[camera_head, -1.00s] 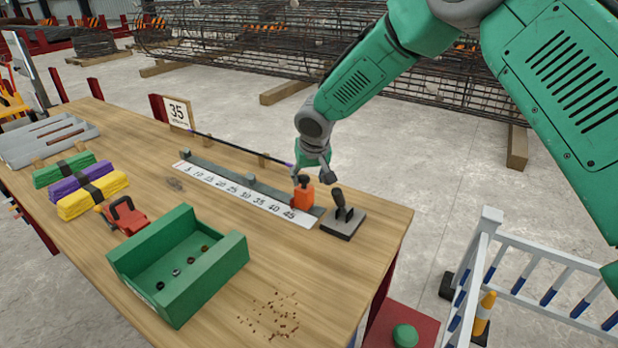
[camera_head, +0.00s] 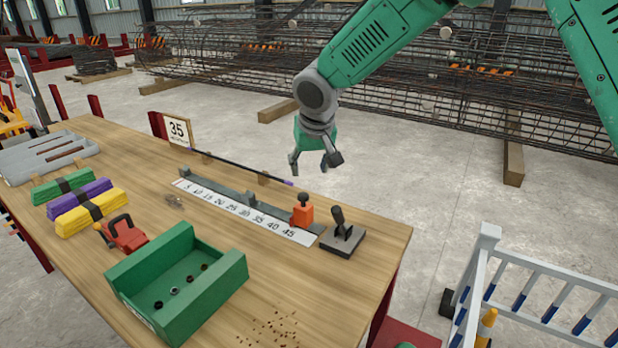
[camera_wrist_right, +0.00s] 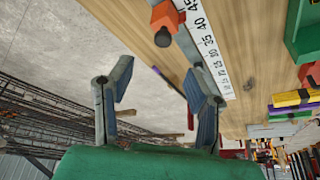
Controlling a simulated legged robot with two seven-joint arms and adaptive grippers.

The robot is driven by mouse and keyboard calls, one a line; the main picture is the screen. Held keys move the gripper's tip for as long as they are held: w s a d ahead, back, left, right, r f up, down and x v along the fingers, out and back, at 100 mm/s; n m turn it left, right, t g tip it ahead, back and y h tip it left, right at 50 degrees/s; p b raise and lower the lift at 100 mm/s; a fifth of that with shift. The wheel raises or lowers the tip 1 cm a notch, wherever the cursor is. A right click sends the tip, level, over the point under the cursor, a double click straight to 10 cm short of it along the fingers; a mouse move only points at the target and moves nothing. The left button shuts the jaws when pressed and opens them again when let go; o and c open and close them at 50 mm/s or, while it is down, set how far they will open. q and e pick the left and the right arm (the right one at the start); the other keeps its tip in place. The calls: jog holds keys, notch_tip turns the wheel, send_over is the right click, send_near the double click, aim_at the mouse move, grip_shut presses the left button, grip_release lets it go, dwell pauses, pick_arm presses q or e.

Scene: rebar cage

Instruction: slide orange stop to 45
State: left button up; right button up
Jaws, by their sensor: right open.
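The orange stop (camera_head: 302,214) with its dark knob sits on the grey rail behind the white number scale (camera_head: 240,211). It stands beside the 45 mark at the right end of the scale. It also shows in the right wrist view (camera_wrist_right: 167,17). My right gripper (camera_head: 314,166) is open and empty, raised above and behind the stop, apart from it. In the right wrist view its fingers (camera_wrist_right: 160,95) are spread with nothing between them. My left gripper is not in view.
A black-handled lever on a plate (camera_head: 342,238) stands just right of the stop. A thin dark rod (camera_head: 240,167) lies behind the rail. A green bin (camera_head: 215,285) with small parts sits in front.

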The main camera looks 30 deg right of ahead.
jog(key=shift+s+a+r, duration=0.1)
jog(key=shift+a+r, duration=0.15)
jog(key=shift+r, duration=0.05)
